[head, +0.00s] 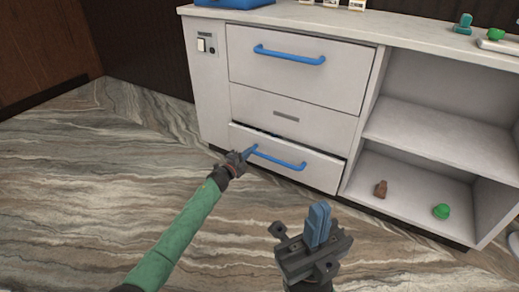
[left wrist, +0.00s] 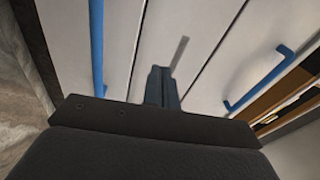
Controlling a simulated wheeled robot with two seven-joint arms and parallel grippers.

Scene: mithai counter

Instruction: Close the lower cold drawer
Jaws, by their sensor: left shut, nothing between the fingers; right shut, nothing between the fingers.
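The lower cold drawer (head: 285,158) stands slightly open, with a dark gap along its top edge. Its blue bar handle (head: 278,160) runs across the front; the left wrist view shows a blue handle (left wrist: 97,50) at left that appears to be the same one. My left gripper (head: 247,154) is shut and empty at the left end of this handle; I cannot tell whether it touches. Its fingers (left wrist: 162,86) show in the left wrist view against the pale fronts. My right gripper (head: 318,222) is shut and empty, in front of the cabinet and apart from it.
The upper drawer (head: 290,78) is shut, with its own blue handle (head: 290,56). Open shelves at right hold a brown item (head: 380,188) and a green item (head: 441,211). Small objects stand on the countertop (head: 340,22). The marbled floor (head: 100,170) at left is clear.

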